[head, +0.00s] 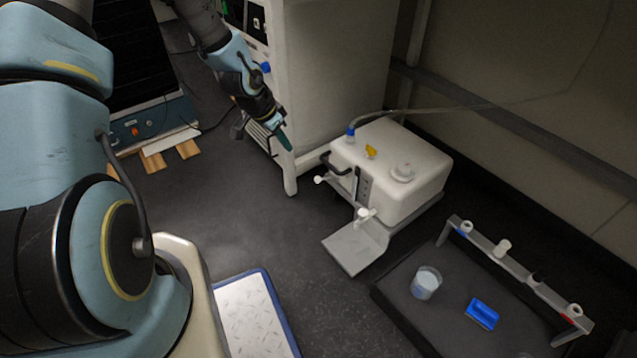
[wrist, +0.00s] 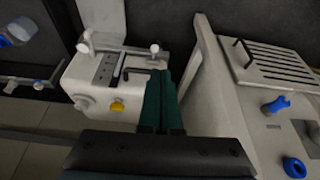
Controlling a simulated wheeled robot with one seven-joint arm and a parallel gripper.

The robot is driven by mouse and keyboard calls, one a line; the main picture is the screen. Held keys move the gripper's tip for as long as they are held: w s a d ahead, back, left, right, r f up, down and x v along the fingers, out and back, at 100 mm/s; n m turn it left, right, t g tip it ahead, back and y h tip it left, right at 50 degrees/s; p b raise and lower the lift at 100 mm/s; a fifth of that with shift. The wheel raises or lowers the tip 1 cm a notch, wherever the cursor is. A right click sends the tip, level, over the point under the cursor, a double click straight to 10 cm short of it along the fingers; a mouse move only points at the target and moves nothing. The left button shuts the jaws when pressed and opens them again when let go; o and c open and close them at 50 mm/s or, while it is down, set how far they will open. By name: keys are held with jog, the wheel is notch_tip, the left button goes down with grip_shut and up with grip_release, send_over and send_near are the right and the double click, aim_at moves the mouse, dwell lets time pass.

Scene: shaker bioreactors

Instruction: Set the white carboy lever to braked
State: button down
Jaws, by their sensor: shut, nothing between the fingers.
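The white carboy (head: 395,170) lies on its side on a low grey stand beside the white cabinet; it also shows in the wrist view (wrist: 95,85). On its front are a grey marked plate (head: 364,188), a black bent handle (head: 335,163) and two white-knobbed parts, one on the left (head: 320,179) and one lower right (head: 365,214). I cannot tell for certain which is the brake lever. My gripper (head: 284,141) is shut and empty, above and left of the carboy, near the cabinet's edge. In the wrist view its green fingers (wrist: 163,82) appear beside the black handle.
The white cabinet (head: 335,75) stands close behind my gripper. A dark tray (head: 400,299) at right holds a beaker (head: 426,283) and a blue block (head: 482,314). Floor left of the carboy is clear.

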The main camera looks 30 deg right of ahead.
aim_at(316, 178)
jog(key=shift+s+d+f+m+h+b, duration=0.1)
jog(key=shift+d+f+m+h+b, duration=0.25)
jog(key=shift+d+f, duration=1.05)
jog(key=b+x, duration=0.6)
jog(key=x, duration=0.8)
jog(key=shift+a+f, duration=0.1)
jog(key=shift+a, duration=0.05)
jog(key=shift+a, duration=0.1)
